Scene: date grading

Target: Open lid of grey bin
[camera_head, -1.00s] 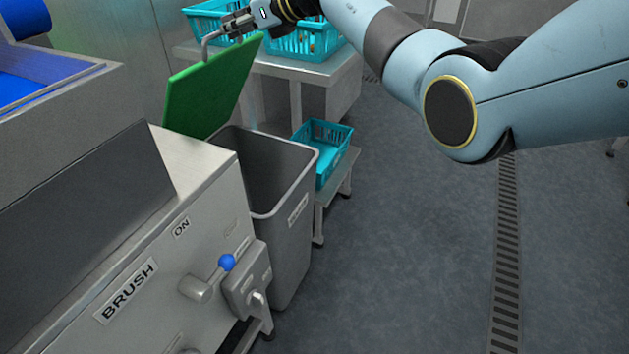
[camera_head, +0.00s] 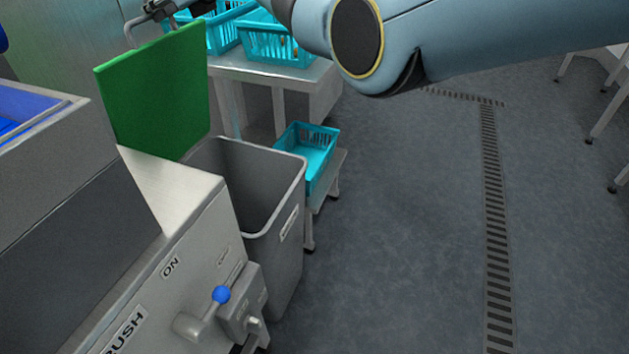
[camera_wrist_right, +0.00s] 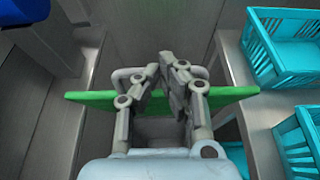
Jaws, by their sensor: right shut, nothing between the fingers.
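The grey bin (camera_head: 276,245) stands beside the brush machine, with its mouth uncovered and its dark inside showing. Its green lid (camera_head: 155,95) stands raised on edge at the back of the mouth. A bent metal handle (camera_head: 130,32) shows at the lid's top edge. My right gripper (camera_head: 150,8) is at that handle, partly cut off by the top of the head view. In the right wrist view the fingers (camera_wrist_right: 164,72) are shut with nothing between them, over the green lid edge (camera_wrist_right: 233,95) and beside the handle (camera_wrist_right: 122,76). My left gripper is not in view.
The brush machine (camera_head: 185,215) with a blue-knobbed lever (camera_head: 221,294) stands at the bin's left. A table (camera_head: 312,76) with turquoise crates (camera_head: 275,45) stands behind. Another turquoise crate (camera_head: 318,160) sits on a low stand right of the bin.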

